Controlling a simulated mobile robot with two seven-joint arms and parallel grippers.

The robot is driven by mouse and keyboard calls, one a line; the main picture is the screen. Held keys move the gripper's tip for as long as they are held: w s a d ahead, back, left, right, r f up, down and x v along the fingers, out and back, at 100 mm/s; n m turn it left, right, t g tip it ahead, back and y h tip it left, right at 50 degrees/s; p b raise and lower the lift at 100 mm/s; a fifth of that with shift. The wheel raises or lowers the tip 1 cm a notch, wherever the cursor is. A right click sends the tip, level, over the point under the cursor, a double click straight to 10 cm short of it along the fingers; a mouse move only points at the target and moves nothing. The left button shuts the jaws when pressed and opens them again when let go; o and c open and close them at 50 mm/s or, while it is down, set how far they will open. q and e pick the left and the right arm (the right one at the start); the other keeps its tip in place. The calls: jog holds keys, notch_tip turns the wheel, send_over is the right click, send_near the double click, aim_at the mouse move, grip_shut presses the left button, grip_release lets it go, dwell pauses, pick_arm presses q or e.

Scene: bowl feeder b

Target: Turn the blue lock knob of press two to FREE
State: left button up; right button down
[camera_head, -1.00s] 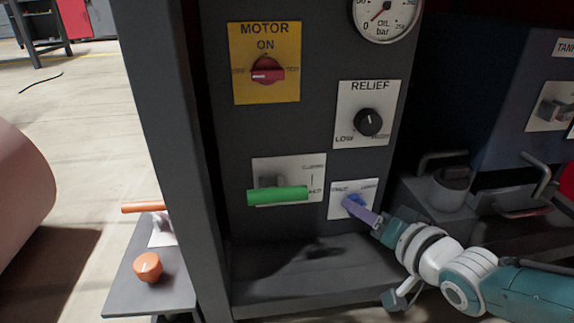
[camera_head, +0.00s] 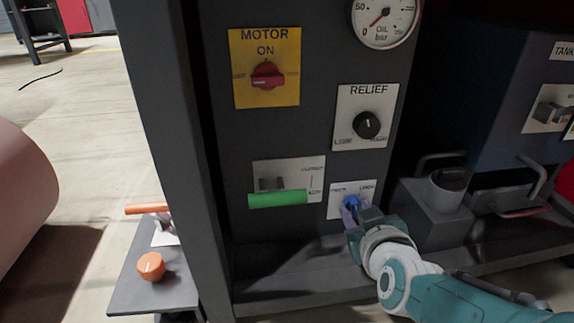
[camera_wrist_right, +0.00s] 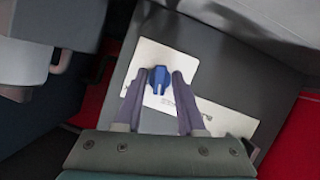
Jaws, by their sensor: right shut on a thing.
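The blue lock knob (camera_head: 351,201) sits on a small white label plate (camera_head: 336,205) low on the dark panel. In the right wrist view the knob (camera_wrist_right: 158,77) lies between the tips of my two purple-grey fingers. My right gripper (camera_head: 352,213) is shut on the knob, and its fingers partly cover it in the head view. The right gripper (camera_wrist_right: 158,82) also shows at close range in the wrist view. The lettering on the plate is too small to read. My left gripper is not in view.
A green-handled lever (camera_head: 278,199) is left of the knob. Above are the black RELIEF knob (camera_head: 367,124), the red MOTOR knob (camera_head: 267,75) and an oil gauge (camera_head: 385,20). A grey block (camera_head: 436,207) stands to the right. An orange knob (camera_head: 150,266) is at lower left.

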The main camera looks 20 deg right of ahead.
jog(key=shift+a+f+n+h+b, duration=0.15)
jog(key=shift+n+h+b, duration=0.6)
jog(key=shift+n, duration=0.45)
jog(key=shift+n+h+b, duration=0.3)
jog(key=shift+n+h, duration=0.35)
jog(key=shift+n, duration=0.15)
jog(key=c, duration=0.8)
grip_release()
jog(key=shift+c, duration=0.2)
